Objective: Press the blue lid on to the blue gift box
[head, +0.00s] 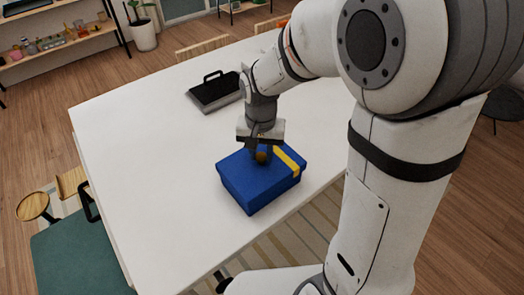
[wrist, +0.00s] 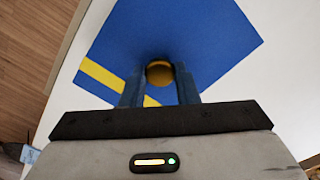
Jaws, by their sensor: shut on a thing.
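The blue gift box (head: 258,193) stands on the white table near its front edge. The blue lid (head: 240,165) sits over the top of the box, with a yellow stripe along one side and a round yellow knob (head: 262,156). In the head view I cannot tell whether the lid is fully down. My gripper (head: 260,153) points down at the lid and is shut on the knob. The wrist view shows the knob (wrist: 159,71) between my two fingers (wrist: 159,82), with the blue lid (wrist: 200,35) spread out behind it. The box body is hidden in the wrist view.
The white table (head: 140,140) has wide free room left of the box. A dark tray with a handle (head: 214,91) lies farther back on the table. A stool (head: 33,207) and a green seat (head: 75,255) stand beyond the table's left edge.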

